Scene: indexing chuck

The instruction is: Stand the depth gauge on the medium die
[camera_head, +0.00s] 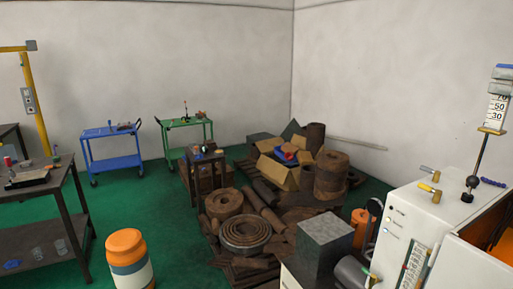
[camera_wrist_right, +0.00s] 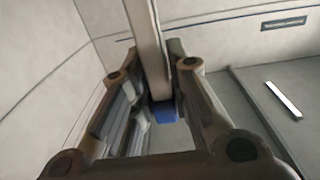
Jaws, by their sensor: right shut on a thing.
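In the right wrist view, my right gripper (camera_wrist_right: 158,105) is shut on a pale upright bar (camera_wrist_right: 147,45), with a small blue part (camera_wrist_right: 165,112) between the fingers. Only part of this held thing shows, so I cannot tell whether it is the depth gauge. I cannot pick out my right gripper clearly in the head view. My left gripper is in neither view. I cannot identify the medium die in either view.
A white machine (camera_head: 418,205) at the right carries yellow-handled parts and a rod with a numbered scale (camera_head: 496,108). A grey block (camera_head: 325,240) stands beside it. Blue (camera_head: 112,134) and green carts (camera_head: 186,124) stand behind.

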